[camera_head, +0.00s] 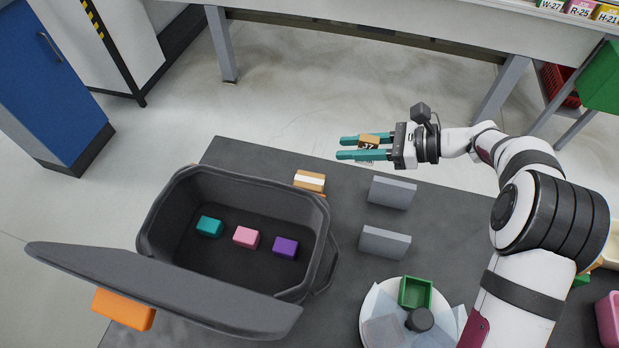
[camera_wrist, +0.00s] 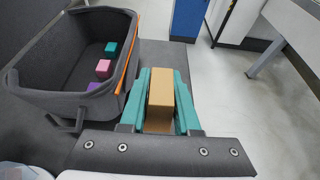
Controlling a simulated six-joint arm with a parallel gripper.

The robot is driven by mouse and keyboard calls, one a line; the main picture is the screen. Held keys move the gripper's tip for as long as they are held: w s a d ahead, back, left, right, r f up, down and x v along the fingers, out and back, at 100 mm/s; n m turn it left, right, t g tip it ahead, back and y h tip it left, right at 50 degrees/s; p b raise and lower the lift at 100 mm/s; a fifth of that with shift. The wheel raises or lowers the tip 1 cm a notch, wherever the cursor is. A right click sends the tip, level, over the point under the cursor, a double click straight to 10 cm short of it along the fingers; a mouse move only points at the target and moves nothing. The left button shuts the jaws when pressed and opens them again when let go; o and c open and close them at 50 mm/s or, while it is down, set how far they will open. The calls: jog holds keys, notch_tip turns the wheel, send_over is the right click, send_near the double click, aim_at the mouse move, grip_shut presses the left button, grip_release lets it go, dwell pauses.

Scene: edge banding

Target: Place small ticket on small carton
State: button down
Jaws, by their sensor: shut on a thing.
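My gripper (camera_head: 340,148) has teal fingers and is shut on a small tan block (camera_head: 368,139), held above the far edge of the table. A small tan carton (camera_head: 309,180) with a white band lies on the table, beside the bin's far right corner and left of my gripper.
An open dark bin (camera_head: 326,215) holds teal (camera_head: 209,227), pink (camera_head: 246,237) and purple (camera_head: 285,247) blocks. Its lid (camera_head: 150,285) is swung toward the front. Two grey upright blocks (camera_head: 392,192) (camera_head: 384,242) and a round white plate (camera_head: 366,322) with a green box (camera_head: 415,292) stand right of the bin.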

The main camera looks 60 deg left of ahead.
notch_tip(320, 180, down, 2)
send_over(298, 177)
jog(key=f, duration=0.6)
jog(key=shift+w+d+f, duration=0.15)
jog(key=shift+d+f, duration=0.1)
jog(key=shift+f, duration=0.15)
jog(key=shift+s+a+f, duration=0.1)
jog(key=shift+a+f, duration=0.05)
jog(key=shift+f, duration=0.95)
jog(key=shift+s+a+f, duration=0.1)
jog(key=shift+f, duration=0.95)
jog(key=shift+f, duration=0.1)
jog(key=c, duration=0.6)
grip_release()
